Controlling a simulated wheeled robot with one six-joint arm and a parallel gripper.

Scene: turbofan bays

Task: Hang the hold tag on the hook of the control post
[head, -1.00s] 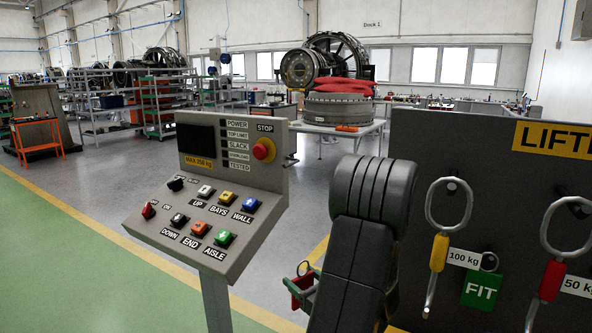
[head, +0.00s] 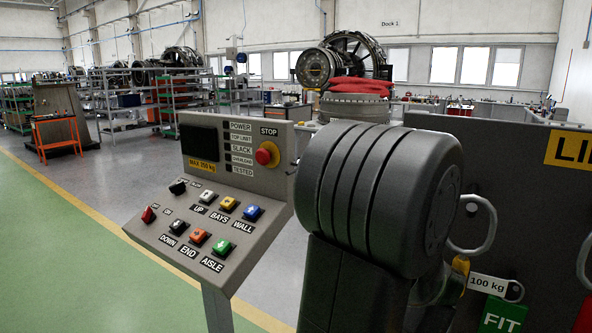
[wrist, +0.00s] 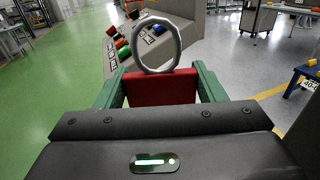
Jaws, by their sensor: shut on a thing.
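In the wrist view my gripper (wrist: 148,88) is shut on the hold tag (wrist: 160,89), a red block with a large metal ring (wrist: 157,45) standing up from it. The ring stands upright, apart from the control post (wrist: 118,58), whose panel of coloured buttons is beyond it. In the head view the control post (head: 215,225) is left of my arm, with a sloped button panel and a red stop button (head: 267,154). The post's right edge is next to my arm, and I cannot make out the hook clearly. My gripper and the tag are hidden behind my arm in the head view.
A dark lifting-gear board (head: 530,190) with hanging rings and a green FIT tag (head: 502,316) stands close on the right. An engine (head: 345,65) and shelves (head: 150,95) are far back. The green floor (head: 70,260) at left is clear.

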